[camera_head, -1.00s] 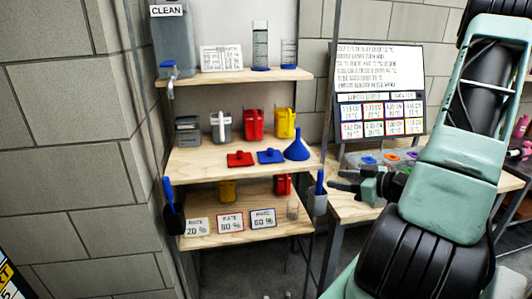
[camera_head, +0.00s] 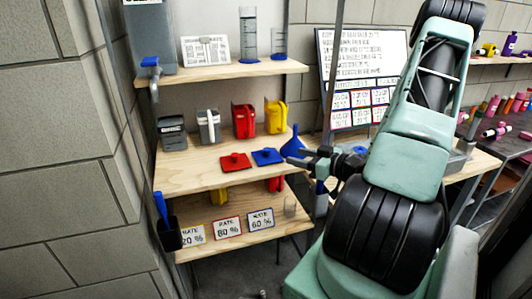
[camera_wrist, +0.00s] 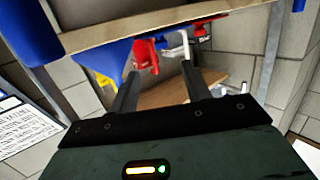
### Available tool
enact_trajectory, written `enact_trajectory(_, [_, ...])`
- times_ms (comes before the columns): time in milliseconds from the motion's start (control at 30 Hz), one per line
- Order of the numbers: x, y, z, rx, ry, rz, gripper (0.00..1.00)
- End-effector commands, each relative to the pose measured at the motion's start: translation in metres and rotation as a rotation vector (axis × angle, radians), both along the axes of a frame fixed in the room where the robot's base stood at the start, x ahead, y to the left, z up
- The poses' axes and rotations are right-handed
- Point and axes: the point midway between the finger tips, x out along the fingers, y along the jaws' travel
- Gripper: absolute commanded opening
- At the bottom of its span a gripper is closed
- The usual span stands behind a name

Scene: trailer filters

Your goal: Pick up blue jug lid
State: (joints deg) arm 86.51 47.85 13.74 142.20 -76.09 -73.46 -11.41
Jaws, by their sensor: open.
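The blue jug lid (camera_head: 267,157) lies flat on the middle shelf in the head view, between a red lid (camera_head: 235,162) and a blue funnel (camera_head: 296,148). My gripper (camera_head: 298,160) is at the shelf's right end, in front of the funnel's base and right of the blue lid, apart from it. In the wrist view my gripper (camera_wrist: 162,72) is open with nothing between its fingers. Blue and red shapes show beyond the fingers there; I cannot tell which of them is the lid.
Red (camera_head: 244,121) and yellow (camera_head: 275,117) jugs stand behind the lids. The upper shelf (camera_head: 225,73) overhangs them. A metal post (camera_head: 334,90) rises near my arm. The front strip of the middle shelf (camera_head: 215,180) is clear.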

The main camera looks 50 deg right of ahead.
Motion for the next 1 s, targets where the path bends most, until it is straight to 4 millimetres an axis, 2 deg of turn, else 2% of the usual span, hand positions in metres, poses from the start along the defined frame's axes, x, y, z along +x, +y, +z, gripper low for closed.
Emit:
enact_trajectory(100, [0.024, 0.002, -0.001, 0.003, -0.002, 0.004, 0.48])
enact_trajectory(200, [0.038, 0.002, -0.003, 0.001, 0.000, 0.003, 0.48])
enact_trajectory(467, [0.056, 0.003, -0.005, 0.002, -0.001, 0.002, 0.48])
enact_trajectory(700, [0.089, 0.007, -0.008, 0.002, -0.001, 0.002, 0.48])
enact_trajectory(833, [0.099, 0.007, -0.011, 0.000, 0.000, 0.001, 0.48])
enact_trajectory(1000, [0.100, 0.007, -0.012, 0.000, 0.000, 0.000, 0.48])
